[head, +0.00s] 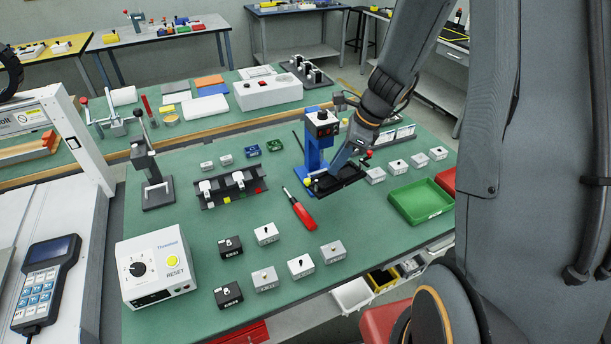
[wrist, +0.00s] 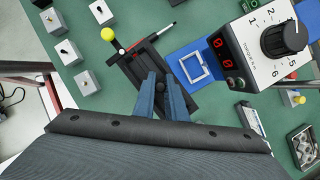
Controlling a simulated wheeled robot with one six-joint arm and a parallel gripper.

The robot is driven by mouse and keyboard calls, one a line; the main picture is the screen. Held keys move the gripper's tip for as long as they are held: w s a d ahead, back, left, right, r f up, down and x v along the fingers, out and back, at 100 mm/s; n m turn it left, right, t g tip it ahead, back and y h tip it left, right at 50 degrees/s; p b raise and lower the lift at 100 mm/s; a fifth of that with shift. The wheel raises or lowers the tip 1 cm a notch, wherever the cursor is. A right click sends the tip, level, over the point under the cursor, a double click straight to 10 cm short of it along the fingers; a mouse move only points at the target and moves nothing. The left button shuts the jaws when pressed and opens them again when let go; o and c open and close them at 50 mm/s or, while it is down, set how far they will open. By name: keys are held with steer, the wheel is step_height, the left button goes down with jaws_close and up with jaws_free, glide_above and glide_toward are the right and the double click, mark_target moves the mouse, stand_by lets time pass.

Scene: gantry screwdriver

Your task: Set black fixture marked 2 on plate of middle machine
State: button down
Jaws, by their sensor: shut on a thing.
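The blue machine (head: 316,143) has a red display and stands mid-table. In the wrist view it shows a large dial (wrist: 285,38) and a blue base plate with a white square frame (wrist: 194,66). Two black fixtures (head: 230,247) (head: 229,294) with white marks stand front left.
Several white blocks (head: 375,175) and a green tray (head: 420,201) are to the right. A red-handled tool (head: 302,215) lies in front. A black rack (head: 231,187) and a lever press (head: 150,170) stand left.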

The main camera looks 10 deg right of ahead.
steer(key=shift+w+d+r+m, duration=0.1)
steer(key=shift+w+d+m, duration=0.25)
steer(key=shift+m, duration=0.25)
steer(key=shift+w+d+t, duration=0.1)
steer(key=shift+w+t, duration=0.05)
steer(key=shift+t, duration=0.15)
glide_above(335, 201)
steer(key=shift+m, duration=0.3)
steer(key=shift+f+b, duration=0.35)
steer(key=shift+f, duration=4.55)
steer(key=shift+f, duration=0.2)
steer(key=c, duration=1.8)
jaws_free()
